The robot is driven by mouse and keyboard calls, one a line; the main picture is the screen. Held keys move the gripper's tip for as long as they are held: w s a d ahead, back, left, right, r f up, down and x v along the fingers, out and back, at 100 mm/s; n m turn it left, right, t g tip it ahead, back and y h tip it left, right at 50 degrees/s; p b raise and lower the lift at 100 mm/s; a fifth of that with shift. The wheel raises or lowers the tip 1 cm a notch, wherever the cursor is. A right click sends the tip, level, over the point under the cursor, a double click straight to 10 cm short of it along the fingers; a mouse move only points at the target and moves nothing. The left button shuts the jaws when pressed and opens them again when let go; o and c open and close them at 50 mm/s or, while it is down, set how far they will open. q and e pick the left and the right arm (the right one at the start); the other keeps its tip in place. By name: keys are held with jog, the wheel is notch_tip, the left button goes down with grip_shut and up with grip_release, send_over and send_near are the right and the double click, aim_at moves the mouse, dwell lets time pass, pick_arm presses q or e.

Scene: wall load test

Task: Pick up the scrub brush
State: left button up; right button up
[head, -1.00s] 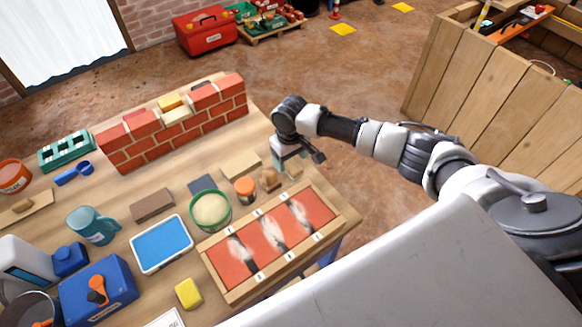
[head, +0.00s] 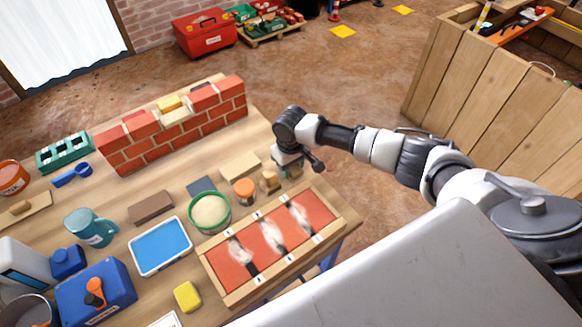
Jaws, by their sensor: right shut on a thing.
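My right gripper (head: 290,170) is low over the right end of the table. It is shut on a small tan thing, which I take to be the scrub brush; the gripper hides most of it. I cannot tell whether it still touches the table. A small wooden piece (head: 269,181) stands just left of the gripper. My left gripper is not in view.
An orange-lidded jar (head: 245,191), a green-rimmed bowl (head: 228,213) and a tan board (head: 240,165) are close by on the left. A wooden-framed red panel (head: 262,262) lies in front. A small brick wall (head: 172,144) stands behind, to the left.

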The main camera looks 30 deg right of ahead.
jog(key=shift+r, duration=0.6)
notch_tip(320, 180, up, 3)
jog(key=shift+f+p, duration=0.1)
jog(key=shift+p, duration=0.4)
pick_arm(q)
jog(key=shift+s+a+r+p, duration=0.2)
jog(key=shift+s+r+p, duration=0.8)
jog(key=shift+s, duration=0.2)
pick_arm(e)
jog(key=s+d+r, duration=0.7)
jog(key=s, duration=0.2)
jog(key=shift+d, duration=0.25)
